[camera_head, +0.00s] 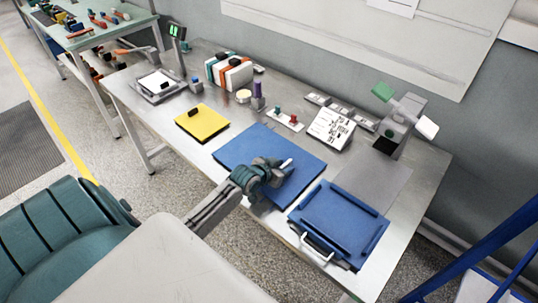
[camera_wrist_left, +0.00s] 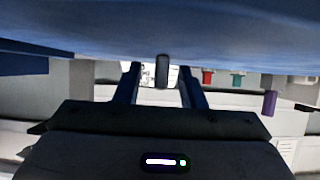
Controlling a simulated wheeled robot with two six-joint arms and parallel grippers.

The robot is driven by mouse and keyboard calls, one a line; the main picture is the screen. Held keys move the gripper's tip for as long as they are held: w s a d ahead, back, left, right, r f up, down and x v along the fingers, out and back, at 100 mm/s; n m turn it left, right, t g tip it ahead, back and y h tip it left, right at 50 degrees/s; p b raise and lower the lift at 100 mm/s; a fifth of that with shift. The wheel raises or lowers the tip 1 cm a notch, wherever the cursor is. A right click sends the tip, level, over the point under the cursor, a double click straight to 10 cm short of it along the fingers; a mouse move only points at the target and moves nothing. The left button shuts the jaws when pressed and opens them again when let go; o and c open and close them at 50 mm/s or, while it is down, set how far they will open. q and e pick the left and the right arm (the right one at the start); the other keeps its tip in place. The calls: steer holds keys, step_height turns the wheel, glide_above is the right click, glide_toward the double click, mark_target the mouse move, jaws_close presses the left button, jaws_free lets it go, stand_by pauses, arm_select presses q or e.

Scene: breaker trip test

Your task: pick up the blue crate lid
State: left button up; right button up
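The blue crate lid appears to be the flat blue slab (camera_head: 235,150) on the table. In the left wrist view its blue surface (camera_wrist_left: 200,35) fills the top. My left gripper (camera_head: 284,170) is over the slab's right part. The left wrist view shows its two fingers (camera_wrist_left: 161,88) apart, with a small dark grey upright piece (camera_wrist_left: 162,71), possibly the lid's knob, between them and gaps on both sides. I cannot tell how deep it sits between the fingers. My arm hides part of the slab. My right gripper is not in view.
A blue crate-like box (camera_head: 343,219) with a white handle (camera_head: 317,249) stands right of the slab. A yellow panel (camera_head: 202,123) with a black knob lies to the left. Behind are a purple bottle (camera_head: 258,97), a printed white panel (camera_head: 331,128) and a grey stand (camera_head: 400,128).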

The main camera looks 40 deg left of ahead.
arm_select(q)
steer(key=shift+c, duration=0.5)
jaws_close()
steer(key=shift+r, duration=0.1)
